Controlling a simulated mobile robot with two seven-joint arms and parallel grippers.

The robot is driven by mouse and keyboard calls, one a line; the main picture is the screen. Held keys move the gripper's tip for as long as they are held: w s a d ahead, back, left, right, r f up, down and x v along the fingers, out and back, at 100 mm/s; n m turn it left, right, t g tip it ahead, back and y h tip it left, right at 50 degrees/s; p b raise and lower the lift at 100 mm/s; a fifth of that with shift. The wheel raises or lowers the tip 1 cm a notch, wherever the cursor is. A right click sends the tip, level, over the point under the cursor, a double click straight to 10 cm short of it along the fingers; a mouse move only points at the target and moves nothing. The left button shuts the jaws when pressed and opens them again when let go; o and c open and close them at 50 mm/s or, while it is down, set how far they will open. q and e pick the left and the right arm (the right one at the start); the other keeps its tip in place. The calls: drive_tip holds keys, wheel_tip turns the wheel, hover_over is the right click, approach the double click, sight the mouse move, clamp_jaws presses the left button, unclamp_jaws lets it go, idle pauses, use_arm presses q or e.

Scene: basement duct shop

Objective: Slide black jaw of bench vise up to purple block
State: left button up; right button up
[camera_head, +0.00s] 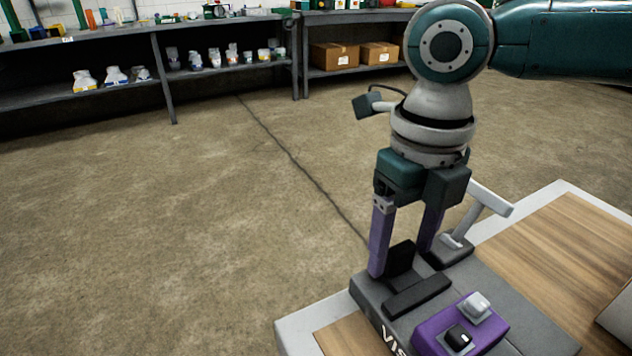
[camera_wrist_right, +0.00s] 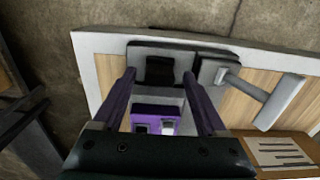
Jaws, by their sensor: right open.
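The bench vise (camera_head: 540,325) is a dark grey base with white lettering on its front, on the table corner. Its black jaw (camera_head: 400,257) stands at the far end; it also shows in the wrist view (camera_wrist_right: 160,70). The purple block (camera_head: 432,335), topped by a black and a light grey piece, sits nearer on the base, apart from the jaw; it shows in the wrist view (camera_wrist_right: 155,110). My right gripper (camera_head: 403,262) is open, pointing down, its purple fingers on either side of the black jaw. Contact cannot be told. My left gripper is out of view.
A grey-white handle (camera_head: 485,212) on a dark mount stands just right of my right gripper. The wooden table top (camera_head: 560,245) has a white rim. A printed sheet (camera_wrist_right: 280,152) lies at lower right in the wrist view. Shelves (camera_head: 225,70) are far back across open floor.

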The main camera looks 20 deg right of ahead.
drive_tip(key=shift+f, duration=0.45)
clamp_jaws()
idle(0.3)
idle(0.8)
